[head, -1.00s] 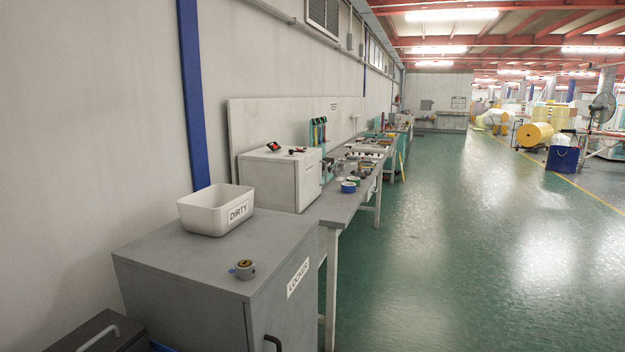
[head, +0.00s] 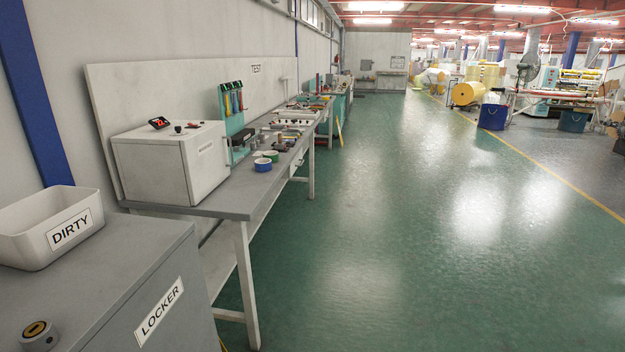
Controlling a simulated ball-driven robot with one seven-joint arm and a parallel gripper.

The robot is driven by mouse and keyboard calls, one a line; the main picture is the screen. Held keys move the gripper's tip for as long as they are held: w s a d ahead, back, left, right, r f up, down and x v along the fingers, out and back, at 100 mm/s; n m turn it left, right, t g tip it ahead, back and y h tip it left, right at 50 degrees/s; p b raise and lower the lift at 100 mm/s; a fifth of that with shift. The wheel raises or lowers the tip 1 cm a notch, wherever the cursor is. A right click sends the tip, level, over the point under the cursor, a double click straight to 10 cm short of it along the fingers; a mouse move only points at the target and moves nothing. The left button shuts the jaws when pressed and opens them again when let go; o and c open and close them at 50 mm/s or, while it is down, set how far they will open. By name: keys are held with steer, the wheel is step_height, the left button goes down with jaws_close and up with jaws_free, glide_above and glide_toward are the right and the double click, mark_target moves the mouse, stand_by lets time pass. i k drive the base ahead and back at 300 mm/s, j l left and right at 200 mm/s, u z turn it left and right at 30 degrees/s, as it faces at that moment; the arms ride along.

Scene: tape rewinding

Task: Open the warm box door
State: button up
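The warm box appears to be the white box (head: 165,163) on the grey workbench (head: 235,203), left of centre in the head view. My gripper is not in the head view.
The grey locker (head: 110,285) stands at front left, with the white DIRTY bin (head: 35,225) and a small round knob-like piece (head: 38,335) on top. Tape rolls (head: 263,164) and tools (head: 233,100) are beyond the box. Green floor (head: 370,220) at right is clear.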

mark_target(205, 152)
steer(key=i+l, duration=0.2)
steer(key=i, duration=0.7)
steer(key=i+l+z, duration=0.15)
steer(key=i, duration=0.75)
